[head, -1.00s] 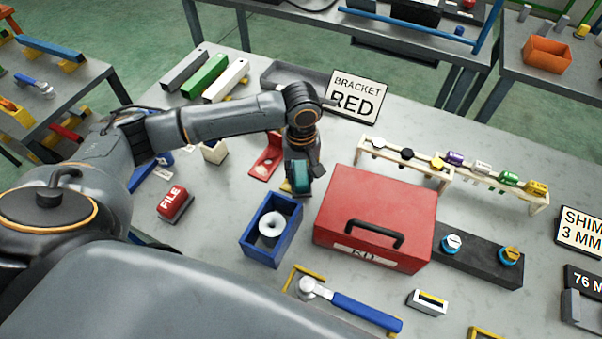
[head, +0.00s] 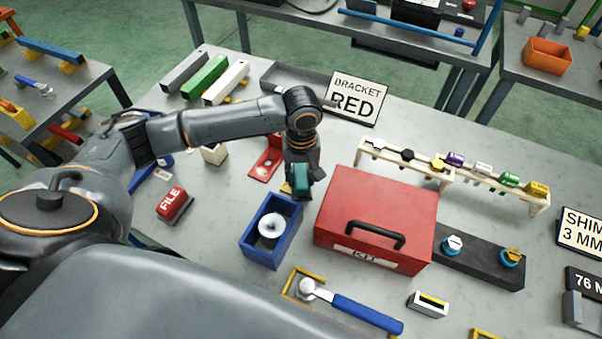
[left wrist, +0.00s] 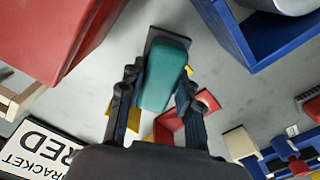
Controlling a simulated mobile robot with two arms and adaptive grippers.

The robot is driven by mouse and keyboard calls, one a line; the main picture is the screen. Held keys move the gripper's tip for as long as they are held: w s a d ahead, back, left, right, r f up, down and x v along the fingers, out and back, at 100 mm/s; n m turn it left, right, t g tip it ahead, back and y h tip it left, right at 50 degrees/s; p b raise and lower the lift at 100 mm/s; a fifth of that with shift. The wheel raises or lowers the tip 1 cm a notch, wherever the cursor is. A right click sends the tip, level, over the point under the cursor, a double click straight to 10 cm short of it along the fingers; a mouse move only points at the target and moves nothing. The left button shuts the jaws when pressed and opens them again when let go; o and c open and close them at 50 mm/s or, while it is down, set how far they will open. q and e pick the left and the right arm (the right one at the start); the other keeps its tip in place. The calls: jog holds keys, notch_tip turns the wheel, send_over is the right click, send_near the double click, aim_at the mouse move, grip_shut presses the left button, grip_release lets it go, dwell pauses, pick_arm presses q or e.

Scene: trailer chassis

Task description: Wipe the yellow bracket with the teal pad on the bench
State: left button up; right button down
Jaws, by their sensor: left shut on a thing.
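My left gripper (head: 301,182) is shut on the teal pad, which has a dark plate at one end. The teal pad (left wrist: 165,76) shows clearly between the two fingers in the left wrist view, and it also shows in the head view (head: 301,178). The yellow bracket (head: 286,188) is mostly hidden behind the pad and gripper. Parts of it show beside the pad in the left wrist view (left wrist: 137,93). I cannot tell whether the pad touches it. My right gripper is in neither view.
A red bracket (head: 266,163) lies just behind the gripper on the bench. A red kit box (head: 380,200) stands close on the right, and a blue bin (head: 259,246) with a white roll stands in front. A sign (head: 357,97) reading "BRACKET RED" stands behind.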

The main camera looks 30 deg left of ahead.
aim_at(287, 184)
pick_arm(q)
jog(key=shift+f, duration=0.35)
jog(key=shift+f, duration=0.35)
jog(key=shift+a+r+p, duration=0.2)
jog(key=shift+a+p, duration=0.5)
jog(key=shift+a, duration=0.1)
jog(key=shift+s+a+f+p, duration=0.1)
jog(key=shift+a+p, duration=0.55)
jog(key=shift+a, duration=0.55)
jog(key=shift+p, duration=0.6)
jog(key=shift+d+f+p, duration=0.1)
jog(key=shift+d+p, duration=0.75)
jog(key=shift+d, duration=0.6)
jog(key=shift+d+f, duration=0.1)
jog(key=shift+d, duration=0.45)
jog(key=shift+f, duration=0.1)
jog(key=shift+s, duration=0.1)
